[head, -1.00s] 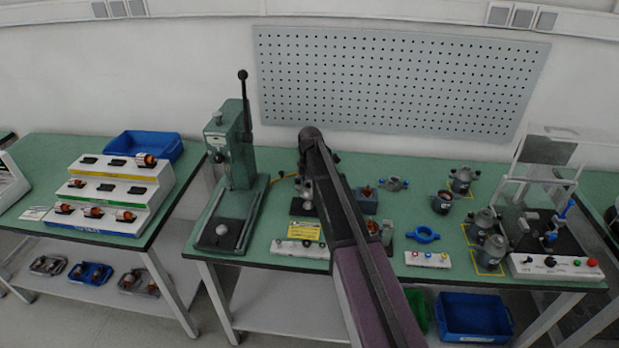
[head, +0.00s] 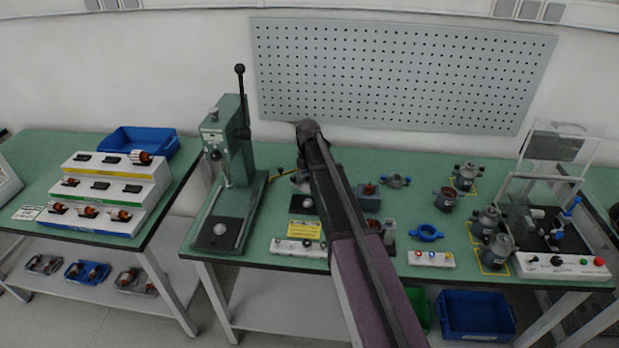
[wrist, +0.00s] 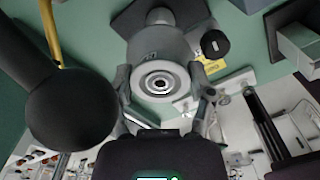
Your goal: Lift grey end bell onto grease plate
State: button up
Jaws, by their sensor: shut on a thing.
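My gripper (wrist: 162,92) is shut on a grey round part, the grey end bell (wrist: 138,50), with a finger on either side of it. Its face has bright concentric rings around a dark centre. Behind it in the wrist view is a dark plate (wrist: 122,20) with a pale cylinder (wrist: 160,16); I cannot tell whether the end bell touches them. In the head view my arm hides most of the gripper area. Another grey part with two ears (head: 396,180) lies on the bench. I cannot tell which surface is the grease plate.
A green press (head: 230,150) stands left of my arm. A yellow sign (head: 304,228) and a white strip (head: 298,248) are near the front edge. A blue eared ring (head: 427,232), a button box (head: 432,258) and several grey motors (head: 488,220) are at right.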

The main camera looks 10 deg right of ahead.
jog(key=b, duration=0.5)
send_over(309, 200)
jog(key=shift+a+f, duration=0.1)
jog(key=shift+f, duration=2.4)
jog(key=shift+f, duration=0.2)
jog(key=shift+w+f+b, duration=0.1)
jog(key=shift+f+b, duration=0.8)
jog(key=shift+b, duration=0.2)
jog(key=shift+f+b, duration=0.55)
jog(key=shift+b, duration=0.05)
jog(key=o, duration=1.2)
